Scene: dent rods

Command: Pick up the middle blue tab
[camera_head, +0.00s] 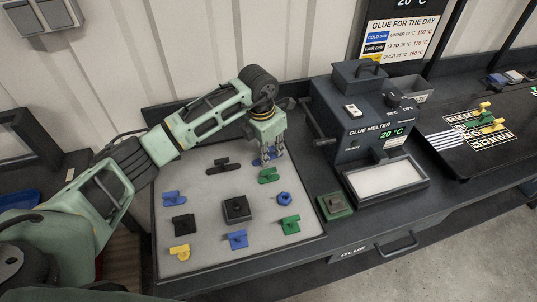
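Several blue tabs lie on the pale work mat (208,190): one at the left (173,198), one near the front edge (237,239), and a rounder one at the right (284,198). Another blue tab (260,162) is at the back right, partly hidden by my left gripper (272,156). This gripper points down over that tab with its fingers apart, and blue shows beside and between them. I cannot tell if the fingers touch the tab. My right gripper is not in view.
The mat also holds green tabs (268,175) (290,224), a yellow tab (180,252) and black pieces (236,209) (183,224) (223,166). A dark glue melter (365,125) stands right of the mat, with a green block (335,205) before it.

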